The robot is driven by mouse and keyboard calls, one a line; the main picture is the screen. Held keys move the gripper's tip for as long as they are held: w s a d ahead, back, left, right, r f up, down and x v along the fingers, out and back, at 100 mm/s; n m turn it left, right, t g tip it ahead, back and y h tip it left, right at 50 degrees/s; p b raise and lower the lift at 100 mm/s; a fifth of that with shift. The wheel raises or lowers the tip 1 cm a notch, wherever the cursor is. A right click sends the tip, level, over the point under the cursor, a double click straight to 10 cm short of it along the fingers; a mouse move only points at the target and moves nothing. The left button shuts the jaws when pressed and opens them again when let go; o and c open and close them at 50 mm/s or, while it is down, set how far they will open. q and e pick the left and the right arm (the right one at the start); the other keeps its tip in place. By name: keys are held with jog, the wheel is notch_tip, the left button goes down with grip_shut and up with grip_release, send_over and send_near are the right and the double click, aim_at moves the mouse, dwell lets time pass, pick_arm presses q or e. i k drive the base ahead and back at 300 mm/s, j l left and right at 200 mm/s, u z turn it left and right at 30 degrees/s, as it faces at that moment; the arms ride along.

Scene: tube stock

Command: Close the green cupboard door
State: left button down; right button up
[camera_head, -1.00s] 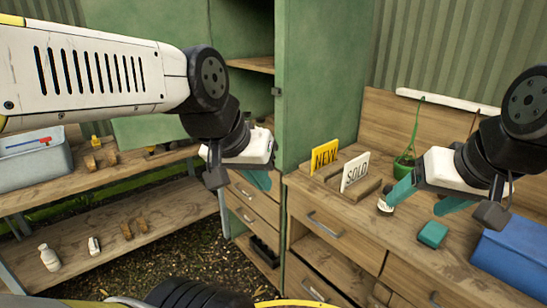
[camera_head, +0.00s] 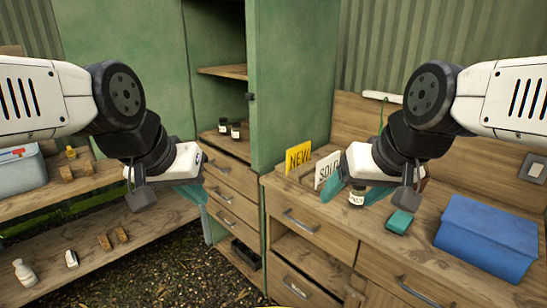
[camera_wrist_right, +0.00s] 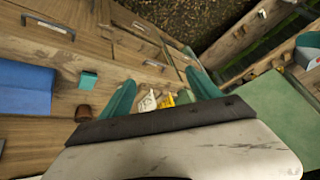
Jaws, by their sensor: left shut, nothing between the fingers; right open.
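The green cupboard (camera_head: 217,45) stands at the back with its inside showing: a wooden shelf and small dark jars (camera_head: 236,130). A green door panel (camera_head: 295,80) stands at the right of the opening, with a small dark handle on its left edge. Another green panel (camera_head: 120,55) is at the left of the opening. My left gripper (camera_head: 195,192) is shut and empty, in front of the drawers below the opening, apart from both panels. My right gripper (camera_head: 352,190) is open over the counter, right of the door panel; its spread fingers also show in the right wrist view (camera_wrist_right: 162,93).
On the counter are a yellow NEW sign (camera_head: 298,156), a white SOLD sign (camera_head: 327,166), a small jar (camera_head: 357,196) near my right fingers, a teal block (camera_head: 399,222) and a blue box (camera_head: 487,238). Low wooden shelves (camera_head: 100,235) are at the left.

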aim_at(146, 36)
jog(key=i+j, duration=0.15)
jog(key=j, duration=0.25)
jog(key=i+j, duration=0.1)
jog(key=j, duration=0.35)
jog(key=i+j, duration=0.15)
jog(key=j, duration=0.25)
jog(key=i+j+z, duration=0.1)
jog(key=j, duration=0.3)
jog(key=i+j, duration=0.15)
jog(key=j, duration=0.3)
jog(key=i+j, duration=0.1)
jog(key=j, duration=0.3)
jog(key=i+j, duration=0.15)
jog(key=j, duration=0.3)
jog(key=i+j+z, duration=0.1)
jog(key=j, duration=0.35)
